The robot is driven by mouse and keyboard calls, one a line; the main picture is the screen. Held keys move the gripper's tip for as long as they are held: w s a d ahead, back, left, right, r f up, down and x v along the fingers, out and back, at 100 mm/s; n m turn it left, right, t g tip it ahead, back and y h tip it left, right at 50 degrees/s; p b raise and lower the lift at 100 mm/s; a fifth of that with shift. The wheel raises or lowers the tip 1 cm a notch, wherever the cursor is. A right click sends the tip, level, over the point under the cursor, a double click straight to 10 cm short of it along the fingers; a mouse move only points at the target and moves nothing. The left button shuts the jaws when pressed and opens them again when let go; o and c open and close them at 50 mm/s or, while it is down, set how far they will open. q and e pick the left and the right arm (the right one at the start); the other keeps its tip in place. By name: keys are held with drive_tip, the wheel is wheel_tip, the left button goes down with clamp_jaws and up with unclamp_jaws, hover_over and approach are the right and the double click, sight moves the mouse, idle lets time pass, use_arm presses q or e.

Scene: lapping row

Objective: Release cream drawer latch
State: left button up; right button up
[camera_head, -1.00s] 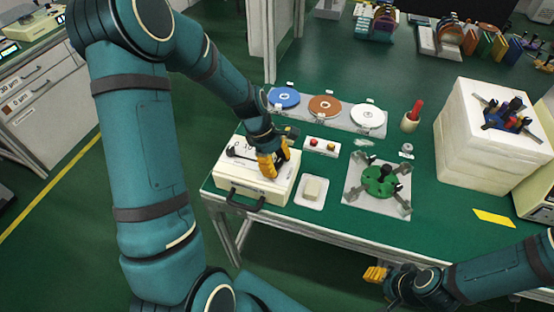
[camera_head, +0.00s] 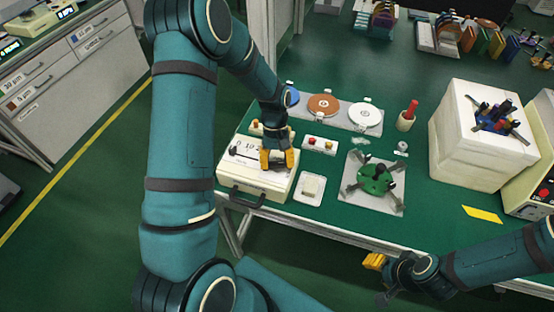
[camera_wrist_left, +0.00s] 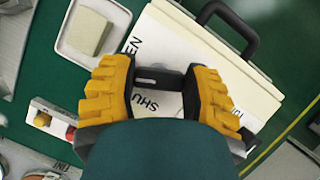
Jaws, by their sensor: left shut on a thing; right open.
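The cream drawer unit (camera_head: 232,182) stands at the table's front left corner, with a black pull handle (camera_head: 247,200) on its front. The handle also shows at the top of the left wrist view (camera_wrist_left: 251,28). The top carries printed words; "SHUT" and part of "OPEN" can be read in the left wrist view. My left gripper (camera_head: 279,160) is over the right part of the top, its yellow fingers shut on the dark latch lever (camera_wrist_left: 158,78). The fingers hide part of the lever. My right gripper (camera_head: 374,261) is open and empty at the table's front, lower right.
A white dish with a cream block (camera_head: 313,187) lies close right of the drawer unit. A button box (camera_head: 320,145) is behind it. A plate with a green fixture (camera_head: 375,181), discs (camera_head: 365,115) and a large white block (camera_head: 455,150) stand further right and back.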

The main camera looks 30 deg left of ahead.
use_arm(q)
drive_tip(key=m, duration=0.2)
drive_tip(key=m+y, duration=0.1)
drive_tip(key=m, duration=0.1)
drive_tip(key=shift+m+g+y+p, duration=0.3)
drive_tip(key=shift+g+p, duration=0.1)
idle(0.4)
drive_tip(key=o, duration=1.2)
drive_tip(key=v, duration=1.2)
drive_tip(key=shift+d, duration=0.1)
